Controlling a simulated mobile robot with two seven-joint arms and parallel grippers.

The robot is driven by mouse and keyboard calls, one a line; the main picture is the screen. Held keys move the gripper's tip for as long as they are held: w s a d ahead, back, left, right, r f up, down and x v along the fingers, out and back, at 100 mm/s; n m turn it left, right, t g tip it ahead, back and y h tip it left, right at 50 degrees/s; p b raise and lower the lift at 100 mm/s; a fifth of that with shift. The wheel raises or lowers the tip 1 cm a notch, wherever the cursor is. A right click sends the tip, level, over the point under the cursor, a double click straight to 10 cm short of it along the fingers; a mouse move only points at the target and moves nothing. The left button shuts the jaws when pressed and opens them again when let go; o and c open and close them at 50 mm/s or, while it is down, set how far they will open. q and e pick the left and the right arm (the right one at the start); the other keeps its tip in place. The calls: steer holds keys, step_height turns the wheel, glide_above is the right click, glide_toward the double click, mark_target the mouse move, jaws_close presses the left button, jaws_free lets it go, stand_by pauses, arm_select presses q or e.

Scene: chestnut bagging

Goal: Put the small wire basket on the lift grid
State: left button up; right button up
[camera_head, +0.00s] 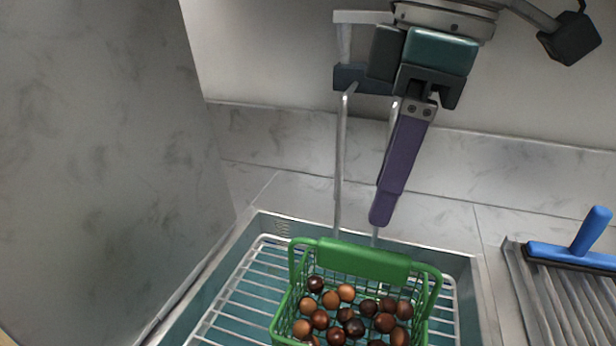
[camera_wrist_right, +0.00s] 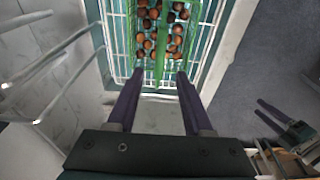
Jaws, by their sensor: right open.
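The small green wire basket (camera_head: 364,262), full of brown chestnuts, appears to stand on the white wire lift grid (camera_head: 232,301) in the teal basin. Its handle bar is at its far side. My right gripper (camera_head: 381,221) points down just beyond the handle, its purple fingers open and empty. In the right wrist view the basket handle (camera_wrist_right: 160,48) lies between and ahead of the open fingertips (camera_wrist_right: 160,74). The grid (camera_wrist_right: 120,55) shows around the basket. My left gripper (camera_wrist_right: 258,107) is at the right of that view, its fingers apart with nothing between them.
Two upright metal rods (camera_head: 340,170) rise behind the basin, close to my right gripper. A grey marbled panel (camera_head: 100,150) fills the left.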

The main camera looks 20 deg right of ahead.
steer(key=s+a+f+m+t+y, duration=0.2)
steer(key=s+a+f+m+y, duration=0.1)
steer(key=s+a+f, duration=0.45)
steer(key=s+d+f+m+h, duration=0.4)
steer(key=s+d+f+m, duration=0.1)
steer(key=s+d, duration=0.5)
steer(key=shift+s+d+m+t, duration=0.3)
steer(key=shift+d+m, duration=0.25)
steer(key=shift+m, duration=0.05)
